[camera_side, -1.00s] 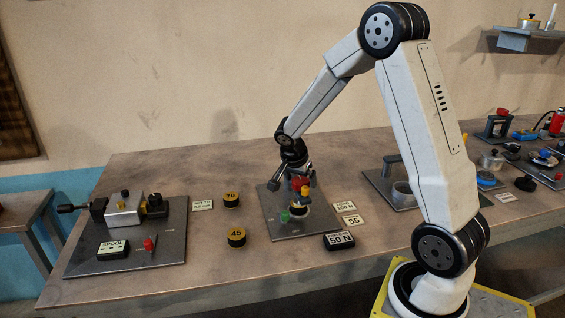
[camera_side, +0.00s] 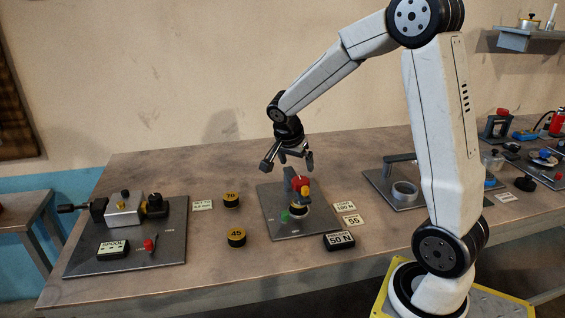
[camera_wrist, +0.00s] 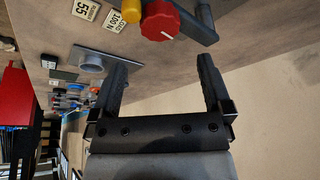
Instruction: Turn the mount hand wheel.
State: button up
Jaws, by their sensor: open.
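A red knurled knob (camera_side: 299,183), which looks like the hand wheel, tops the mount on the middle metal plate (camera_side: 281,228). A yellow part sits beside it. In the wrist view the red wheel (camera_wrist: 160,20) shows at the top edge with a white mark on its face. My gripper (camera_side: 288,164) is open and empty, above and slightly left of the wheel in the side view. The wrist view also shows my gripper (camera_wrist: 164,62) with its fingers well apart and nothing between them. The wheel is clear of both fingers there.
Two yellow-topped discs (camera_side: 232,200) stand left. A spool fixture (camera_side: 124,210) is farther left. A ring fixture (camera_side: 403,193) stands right.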

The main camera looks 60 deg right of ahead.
aim_at(301, 180)
jog(key=shift+d, duration=0.1)
jog(key=n, duration=0.3)
jog(key=shift+s+d+f+y, duration=0.1)
jog(key=shift+d+y, duration=0.3)
jog(key=n, duration=0.2)
jog(key=d+n+y, duration=0.1)
jog(key=n, duration=0.1)
jog(key=shift+n+g, duration=0.3)
jog(key=shift+n, duration=0.1)
jog(key=n, duration=0.2)
jog(key=n+y, duration=0.1)
jog(key=shift+d+n, duration=0.35)
jog(key=shift+n, duration=0.05)
jog(key=n, duration=0.1)
jog(key=n+y, duration=0.1)
jog(key=n, duration=0.1)
jog(key=shift+w+d+r+n+y, duration=0.2)
jog(key=shift+d+r+n+y, duration=0.1)
jog(key=shift+d+n, duration=0.1)
jog(key=shift+f, duration=0.1)
jog(key=shift+f, duration=3.85)
jog(key=shift+c, duration=0.2)
